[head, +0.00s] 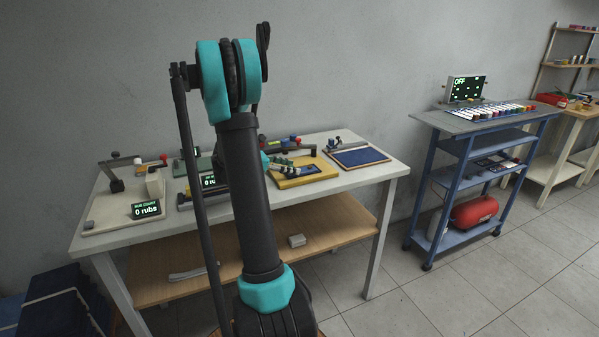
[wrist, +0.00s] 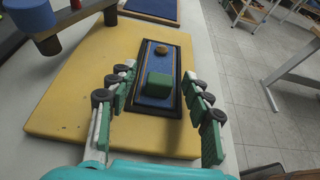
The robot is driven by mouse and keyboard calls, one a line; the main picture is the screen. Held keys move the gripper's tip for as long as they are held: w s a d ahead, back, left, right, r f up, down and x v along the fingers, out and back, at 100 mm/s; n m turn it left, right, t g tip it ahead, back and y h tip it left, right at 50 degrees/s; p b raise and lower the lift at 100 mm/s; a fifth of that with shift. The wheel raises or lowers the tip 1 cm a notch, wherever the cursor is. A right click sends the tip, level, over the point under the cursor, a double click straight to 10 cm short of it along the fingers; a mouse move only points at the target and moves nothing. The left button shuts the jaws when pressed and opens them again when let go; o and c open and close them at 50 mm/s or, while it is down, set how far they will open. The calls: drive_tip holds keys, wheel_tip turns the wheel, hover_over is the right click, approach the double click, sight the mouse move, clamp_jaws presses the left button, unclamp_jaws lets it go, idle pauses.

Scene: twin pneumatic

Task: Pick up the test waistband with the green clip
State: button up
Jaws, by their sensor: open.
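A dark-framed blue strip with a green block on it, seemingly the test waistband (wrist: 155,100) with the green clip (wrist: 159,86), lies on a yellow board (wrist: 75,95) in the wrist view. A small brown round piece sits at the strip's far end. My gripper (wrist: 160,72) is open, with its green-padded fingers on either side of the strip and clip in the picture. Nothing is held between them. I cannot tell the exact height of the fingers above the strip. In the head view my gripper (head: 297,169) is over the yellow board (head: 292,183), partly hidden behind my arm.
A blue-topped pad (head: 359,157) lies right of the board on the white table (head: 383,171). A blue cylindrical part (wrist: 33,18) overhangs the board's far left in the wrist view. A counter reading "0 rubs" (head: 146,209) stands at left. A blue cart (head: 462,150) stands apart on the right.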

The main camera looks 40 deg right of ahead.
drive_tip(key=shift+s+d+f, duration=0.1)
drive_tip(key=shift+d+f, duration=0.05)
drive_tip(key=shift+d, duration=0.2)
clamp_jaws()
